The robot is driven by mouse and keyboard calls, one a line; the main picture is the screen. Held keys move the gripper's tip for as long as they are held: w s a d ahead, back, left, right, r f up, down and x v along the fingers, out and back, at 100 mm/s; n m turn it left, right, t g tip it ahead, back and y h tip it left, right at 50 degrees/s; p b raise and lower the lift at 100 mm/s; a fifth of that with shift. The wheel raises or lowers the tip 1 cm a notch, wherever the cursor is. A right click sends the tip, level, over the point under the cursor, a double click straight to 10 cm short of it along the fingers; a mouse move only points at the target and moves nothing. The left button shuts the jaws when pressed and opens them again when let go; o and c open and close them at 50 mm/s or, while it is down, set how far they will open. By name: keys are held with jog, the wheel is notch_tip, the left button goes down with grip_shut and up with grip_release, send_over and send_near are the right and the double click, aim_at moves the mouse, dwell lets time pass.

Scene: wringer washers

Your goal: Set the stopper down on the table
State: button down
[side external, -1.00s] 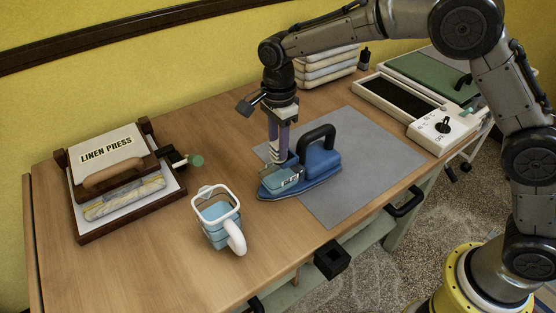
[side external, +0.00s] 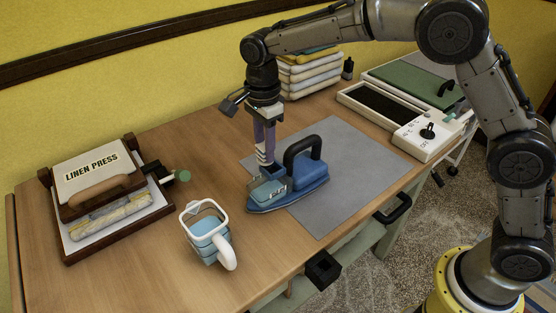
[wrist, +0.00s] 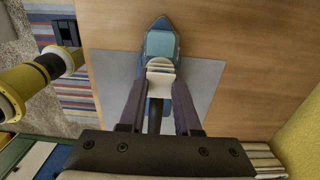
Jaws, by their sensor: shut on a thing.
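The stopper (side external: 263,156), a pale piece with dark bands, is between the fingertips of my gripper (side external: 264,147). My gripper is shut on it, just above the open blue tank at the front of the blue iron (side external: 317,174). In the wrist view the pale stopper (wrist: 160,67) shows between the two fingers of my gripper (wrist: 160,75), with the iron's blue tank (wrist: 161,44) beyond it. I cannot tell whether its lower end is fully clear of the tank. The wooden table (side external: 150,237) has bare top left of the iron.
A white-handled mug (side external: 208,236) stands left of the iron. The linen press (side external: 110,190) is further left. A grey mat (side external: 355,165) lies under and right of the iron. Folded linens (side external: 308,75) and a white control panel (side external: 425,135) are at the back. Bare table lies behind the mug.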

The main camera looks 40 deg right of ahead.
jog(key=r, duration=0.5)
jog(key=shift+w+d+r, duration=0.1)
jog(key=shift+d+r, duration=0.2)
jog(key=shift+d, duration=0.1)
jog(key=d+m, duration=0.1)
jog(key=d, duration=0.6)
jog(key=d+m, duration=0.1)
jog(key=d, duration=0.3)
jog(key=shift+w+d+m, duration=0.15)
jog(key=shift+w+m, duration=0.1)
jog(key=shift+m, duration=0.05)
jog(key=s+d+m, duration=0.2)
jog(key=d, duration=0.6)
jog(key=w+f, duration=0.4)
jog(key=f, duration=0.1)
jog(key=w+d+f, duration=0.1)
jog(key=w+f, duration=0.3)
jog(key=w, duration=0.1)
jog(key=w+d+f, duration=0.1)
jog(key=w+f, duration=0.4)
jog(key=shift+f, duration=0.3)
jog(key=shift+w+f, duration=0.1)
jog(key=shift+f, duration=1.7)
jog(key=shift+f, duration=0.1)
